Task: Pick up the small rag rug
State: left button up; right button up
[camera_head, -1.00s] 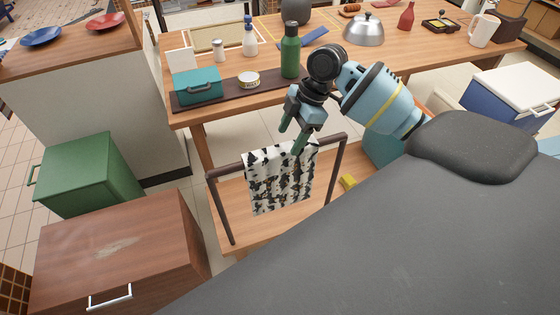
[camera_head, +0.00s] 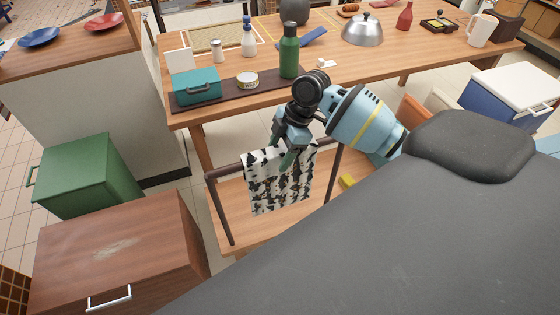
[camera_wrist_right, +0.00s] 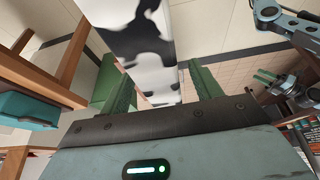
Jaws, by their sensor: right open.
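The small rag rug (camera_head: 280,187), white with black patches, hangs over the top bar of a dark brown rack (camera_head: 220,205). My right gripper (camera_head: 279,148) is at the rug's top edge by the bar, with its fingers apart. In the right wrist view, the rug (camera_wrist_right: 150,45) shows between the two green fingers of the right gripper (camera_wrist_right: 160,78), with space on both sides. The fingers do not grip it. Another arm with green fingers, which looks like my left gripper (camera_wrist_right: 268,80), shows small at the right of that view; its opening is unclear.
Behind the rack is a wooden table (camera_head: 400,60) with a teal box (camera_head: 195,88), a green bottle (camera_head: 289,52) and a tin (camera_head: 247,80). A wooden cabinet (camera_head: 120,240) and a green bin (camera_head: 80,170) stand to the left.

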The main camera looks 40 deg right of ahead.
jog(key=shift+f, duration=0.25)
dwell(0.4)
grip_shut()
dwell(0.4)
